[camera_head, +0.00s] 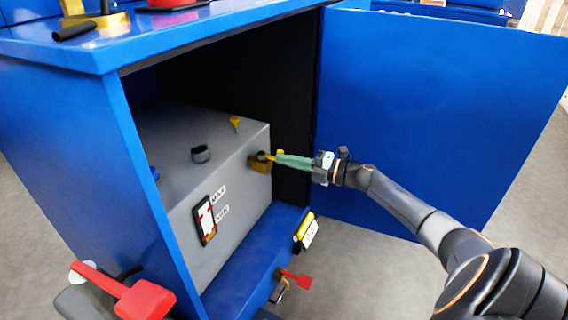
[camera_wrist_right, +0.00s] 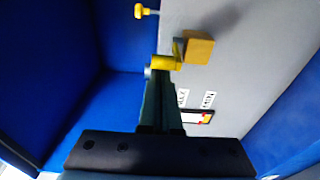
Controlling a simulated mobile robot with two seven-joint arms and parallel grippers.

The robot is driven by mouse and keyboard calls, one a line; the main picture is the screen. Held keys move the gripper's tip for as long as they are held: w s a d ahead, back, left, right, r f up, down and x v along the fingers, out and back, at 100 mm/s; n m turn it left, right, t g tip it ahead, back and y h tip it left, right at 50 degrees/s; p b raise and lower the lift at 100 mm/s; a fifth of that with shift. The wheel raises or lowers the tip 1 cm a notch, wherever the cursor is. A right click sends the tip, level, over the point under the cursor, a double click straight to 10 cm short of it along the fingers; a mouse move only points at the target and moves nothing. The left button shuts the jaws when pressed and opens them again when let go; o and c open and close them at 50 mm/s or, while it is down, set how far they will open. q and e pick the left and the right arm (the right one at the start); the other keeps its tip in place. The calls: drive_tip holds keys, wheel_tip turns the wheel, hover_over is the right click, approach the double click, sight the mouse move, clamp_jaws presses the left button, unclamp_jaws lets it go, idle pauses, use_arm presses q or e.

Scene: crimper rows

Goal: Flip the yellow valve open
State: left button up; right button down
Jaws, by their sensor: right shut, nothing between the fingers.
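The yellow valve (camera_head: 259,162) sits on the upper right edge of a grey box inside the blue cabinet. In the right wrist view it shows as a brass-coloured block (camera_wrist_right: 198,47) with a yellow handle (camera_wrist_right: 165,62) beside it. My right gripper (camera_head: 279,159) reaches in from the right, its green fingers shut and empty. Its tips (camera_wrist_right: 161,75) are at the yellow handle and partly overlap it in view; I cannot tell whether they touch. My left gripper is not in view.
The blue cabinet door (camera_head: 430,110) stands open at the right, behind my right arm. The grey box (camera_head: 225,150) carries a small yellow knob (camera_head: 235,122), a dark round fitting (camera_head: 201,154) and a labelled switch panel (camera_head: 207,222). A red lever (camera_head: 145,300) is at the lower left.

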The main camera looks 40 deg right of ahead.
drive_tip(key=shift+w+d+r, duration=0.1)
drive_tip(key=shift+w+d, duration=0.1)
drive_tip(key=shift+d, duration=0.55)
drive_tip(key=shift+d+r, duration=0.15)
drive_tip(key=a+p+v, duration=0.1)
drive_tip(key=p+v, duration=0.2)
drive_tip(key=v, duration=0.9)
drive_tip(key=shift+s+f, duration=0.2)
drive_tip(key=shift+s, duration=0.1)
